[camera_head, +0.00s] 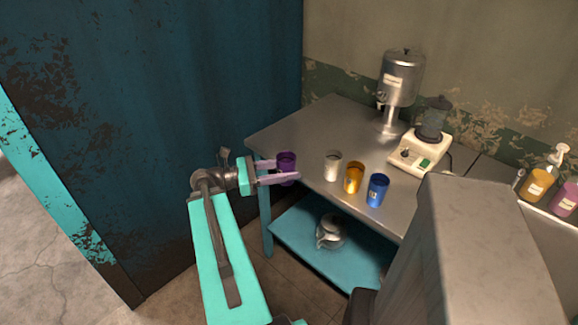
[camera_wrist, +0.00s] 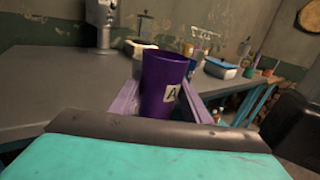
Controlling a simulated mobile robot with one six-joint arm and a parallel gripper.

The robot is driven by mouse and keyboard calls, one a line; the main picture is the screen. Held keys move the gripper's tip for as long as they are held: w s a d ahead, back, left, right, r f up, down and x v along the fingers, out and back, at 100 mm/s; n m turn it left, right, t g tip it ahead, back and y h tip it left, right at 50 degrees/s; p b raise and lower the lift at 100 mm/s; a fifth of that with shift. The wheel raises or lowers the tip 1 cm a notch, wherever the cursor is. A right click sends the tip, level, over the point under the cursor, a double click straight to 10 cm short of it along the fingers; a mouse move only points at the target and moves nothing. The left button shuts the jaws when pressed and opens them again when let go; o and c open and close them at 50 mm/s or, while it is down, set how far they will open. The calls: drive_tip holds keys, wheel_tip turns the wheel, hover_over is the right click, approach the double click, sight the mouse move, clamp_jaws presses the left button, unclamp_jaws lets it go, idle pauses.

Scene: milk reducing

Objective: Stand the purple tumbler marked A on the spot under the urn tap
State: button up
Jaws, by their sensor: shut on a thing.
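The purple tumbler (camera_head: 287,161) is at the left end of the metal table in the head view. In the wrist view the purple tumbler (camera_wrist: 163,82) stands upright between the fingers, with a white label marked A facing right. My gripper (camera_head: 279,172) is shut on it, one finger on each side. I cannot tell whether its base touches the table. The silver urn (camera_head: 401,78) stands at the back of the table, with its tap (camera_head: 380,106) on its left side. The urn's stand also shows in the wrist view (camera_wrist: 102,30). The spot under the tap is not clearly marked.
White (camera_head: 332,166), orange (camera_head: 353,178) and blue (camera_head: 377,190) tumblers stand in a row right of my gripper. A cream blender (camera_head: 419,152) stands right of the urn. The table (camera_head: 310,135) is bare between my gripper and the urn. A glass jug (camera_head: 330,231) sits on the lower shelf.

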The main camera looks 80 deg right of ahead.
drive_tip(key=shift+w, duration=0.1)
drive_tip(key=shift+w, duration=0.25)
drive_tip(key=w+a+n+t+h, duration=0.3)
drive_tip(key=w+a+t, duration=0.15)
drive_tip(key=w, duration=0.75)
drive_tip(key=w+a+f+n+t+h, duration=0.1)
drive_tip(key=w+a+n+t+h, duration=0.4)
drive_tip(key=w, duration=0.7)
drive_tip(key=w+a+n+t+h, duration=0.1)
drive_tip(key=w+a+n+t, duration=0.15)
drive_tip(key=w+a, duration=0.7)
drive_tip(key=w+a+n+t+y, duration=0.1)
drive_tip(key=w+a+n+t, duration=0.2)
drive_tip(key=a, duration=0.8)
drive_tip(key=w+a+f+n+t+y, duration=0.1)
drive_tip(key=w+a+n+t, duration=0.2)
drive_tip(key=w+a+t, duration=0.4)
drive_tip(key=w+a+f+n+t+y, duration=0.1)
drive_tip(key=w+a+n+t, duration=0.2)
drive_tip(key=w+a, duration=0.6)
drive_tip(key=a+t, duration=0.2)
drive_tip(key=a, duration=0.5)
drive_tip(key=shift+a+n, duration=0.3)
drive_tip(key=shift+n, duration=0.05)
drive_tip(key=shift+d, duration=0.1)
